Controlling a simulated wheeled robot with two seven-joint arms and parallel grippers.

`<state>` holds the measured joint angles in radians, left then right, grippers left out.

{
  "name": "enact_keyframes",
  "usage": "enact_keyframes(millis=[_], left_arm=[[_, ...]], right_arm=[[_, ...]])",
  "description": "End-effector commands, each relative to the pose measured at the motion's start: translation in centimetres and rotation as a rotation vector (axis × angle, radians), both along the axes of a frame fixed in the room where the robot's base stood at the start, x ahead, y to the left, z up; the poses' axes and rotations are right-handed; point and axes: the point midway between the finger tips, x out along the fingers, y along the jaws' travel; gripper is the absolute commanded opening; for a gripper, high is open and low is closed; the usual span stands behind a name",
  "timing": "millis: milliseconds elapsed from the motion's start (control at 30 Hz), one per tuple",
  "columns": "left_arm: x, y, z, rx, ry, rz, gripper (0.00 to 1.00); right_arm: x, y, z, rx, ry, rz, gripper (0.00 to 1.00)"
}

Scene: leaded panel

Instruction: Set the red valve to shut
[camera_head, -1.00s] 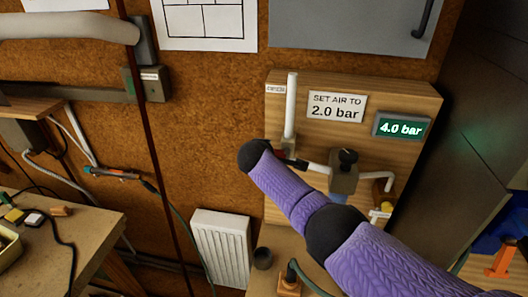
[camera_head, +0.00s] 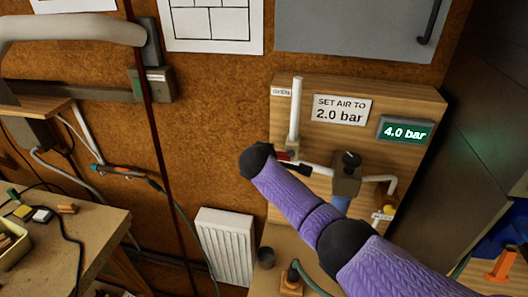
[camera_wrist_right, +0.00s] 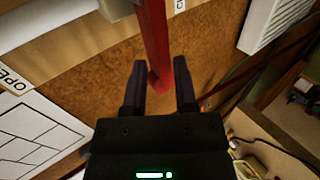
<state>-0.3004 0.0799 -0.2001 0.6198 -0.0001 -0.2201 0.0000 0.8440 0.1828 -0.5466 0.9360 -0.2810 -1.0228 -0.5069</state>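The red valve's lever (camera_wrist_right: 154,40) is a long red bar in the right wrist view. It runs down from the top edge, and its end lies between my right gripper's fingers (camera_wrist_right: 160,65). The fingers are apart, with a gap on each side of the bar. In the head view only a little of the red valve (camera_head: 283,156) shows, beside the white pipe on the wooden panel. My purple right arm comes in from the right and covers part of it; the right gripper's fingers are mostly hidden there. My left gripper is not in view.
The wooden panel (camera_head: 330,88) carries a sign (camera_head: 341,109) reading "SET AIR TO 2.0 bar", a display (camera_head: 405,131) reading 4.0 bar, and a regulator with a black knob (camera_head: 351,158). An "OPEN" label (camera_wrist_right: 15,85) is partly visible. A white radiator (camera_head: 224,246) and a cluttered bench (camera_head: 90,235) are at left.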

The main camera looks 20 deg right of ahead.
Motion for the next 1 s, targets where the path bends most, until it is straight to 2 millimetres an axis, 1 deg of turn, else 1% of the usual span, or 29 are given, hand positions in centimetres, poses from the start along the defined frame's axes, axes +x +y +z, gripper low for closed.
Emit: enact_keyframes(millis=[33,133,300,433,567,900,967,1000], left_arm=[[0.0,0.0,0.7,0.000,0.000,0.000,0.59],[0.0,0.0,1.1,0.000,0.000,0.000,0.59],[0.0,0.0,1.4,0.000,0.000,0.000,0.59],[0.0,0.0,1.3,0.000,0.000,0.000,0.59],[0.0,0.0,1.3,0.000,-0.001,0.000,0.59],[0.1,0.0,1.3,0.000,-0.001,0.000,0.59],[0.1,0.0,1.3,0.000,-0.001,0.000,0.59],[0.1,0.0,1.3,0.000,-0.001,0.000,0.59]], right_arm=[[-0.5,0.3,0.7,0.000,-0.001,0.002,0.36],[-1.7,1.0,1.6,0.001,-0.001,0.002,0.36],[-4.0,2.3,3.1,0.001,0.000,0.002,0.36],[-5.1,2.9,3.9,0.001,0.000,0.002,0.36],[-5.4,3.1,4.1,0.001,0.002,0.000,0.36],[-5.4,3.1,4.1,0.001,0.002,0.000,0.36],[-5.7,3.3,3.7,0.016,0.007,0.000,0.36],[-6.5,3.6,2.8,0.046,0.018,-0.004,0.36]])
